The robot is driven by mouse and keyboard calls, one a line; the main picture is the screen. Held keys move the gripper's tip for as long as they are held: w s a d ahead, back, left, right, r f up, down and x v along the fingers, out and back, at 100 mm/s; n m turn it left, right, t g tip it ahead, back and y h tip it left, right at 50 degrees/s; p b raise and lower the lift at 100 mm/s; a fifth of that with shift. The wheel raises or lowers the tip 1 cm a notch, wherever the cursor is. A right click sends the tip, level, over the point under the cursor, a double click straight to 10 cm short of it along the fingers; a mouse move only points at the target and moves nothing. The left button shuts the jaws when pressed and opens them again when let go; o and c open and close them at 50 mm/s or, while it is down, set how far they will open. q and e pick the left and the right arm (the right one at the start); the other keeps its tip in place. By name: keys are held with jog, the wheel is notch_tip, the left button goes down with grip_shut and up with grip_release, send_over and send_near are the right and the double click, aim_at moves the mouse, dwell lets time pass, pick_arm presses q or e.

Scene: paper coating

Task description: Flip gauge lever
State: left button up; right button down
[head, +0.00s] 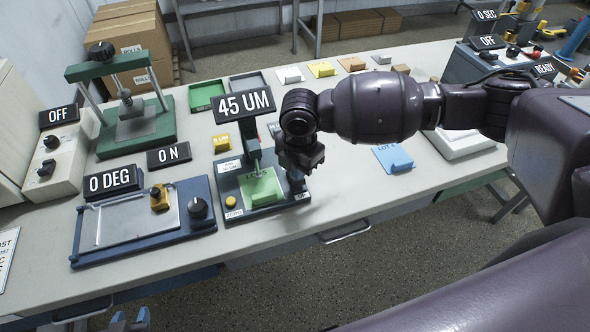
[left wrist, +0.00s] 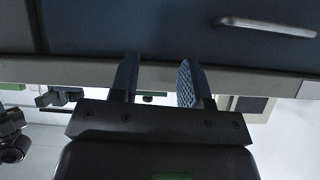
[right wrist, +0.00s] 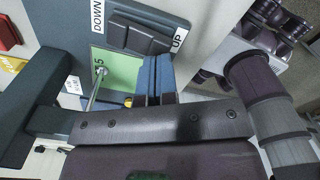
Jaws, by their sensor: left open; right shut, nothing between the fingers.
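The thickness gauge (head: 232,205) stands at the front of the bench, with a 45 UM display (head: 244,104) above it. A green sample (head: 262,188) lies on its base under the probe; it also shows in the right wrist view (right wrist: 112,70). A dark block (right wrist: 140,37), which looks like the lever, sits between DOWN and UP labels. My right gripper (right wrist: 156,75) is shut and empty, its blue fingertips close beside this block; I cannot tell if they touch. In the head view the right gripper (head: 297,182) hides the gauge's right side. My left gripper (left wrist: 156,78) is open and empty, low before the bench.
A blue coating table (head: 90,258) with a 0 DEG display stands left of the gauge. A green press (head: 150,135) is behind it. A blue LOT card (head: 392,158) lies to the right. My right arm crosses above the bench. A drawer handle (head: 345,232) projects from the front.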

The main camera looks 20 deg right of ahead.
jog(key=shift+f, duration=0.4)
